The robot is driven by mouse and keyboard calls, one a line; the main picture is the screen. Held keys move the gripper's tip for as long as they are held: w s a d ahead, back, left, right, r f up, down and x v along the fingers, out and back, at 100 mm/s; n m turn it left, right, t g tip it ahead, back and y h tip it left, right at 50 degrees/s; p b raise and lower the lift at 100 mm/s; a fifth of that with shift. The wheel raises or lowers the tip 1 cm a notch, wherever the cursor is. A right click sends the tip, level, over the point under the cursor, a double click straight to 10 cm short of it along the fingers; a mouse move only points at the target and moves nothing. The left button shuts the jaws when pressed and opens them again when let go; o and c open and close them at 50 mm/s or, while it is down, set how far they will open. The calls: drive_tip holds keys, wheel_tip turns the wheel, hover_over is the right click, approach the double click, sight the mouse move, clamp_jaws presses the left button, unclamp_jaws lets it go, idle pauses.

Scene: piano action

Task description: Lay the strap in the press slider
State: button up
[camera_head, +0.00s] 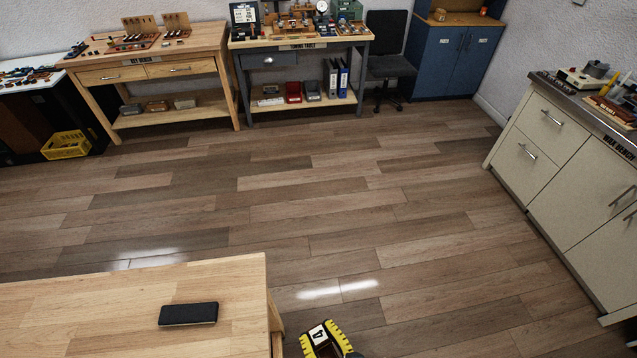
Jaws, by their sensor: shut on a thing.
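I cannot make out the strap or the press slider in this view.
A near wooden table (90,310) carries a flat black object (188,314). A yellow-and-black thing (328,340) shows at the bottom edge. Key bench (165,62), tuning table (300,42), chair (390,65), blue cabinet (445,60) and pale drawer unit (560,165) surround open floor.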

wheel_tip(320, 180, up, 20)
drive_tip(key=p, duration=2.1)
drive_tip(key=shift+f, duration=0.2)
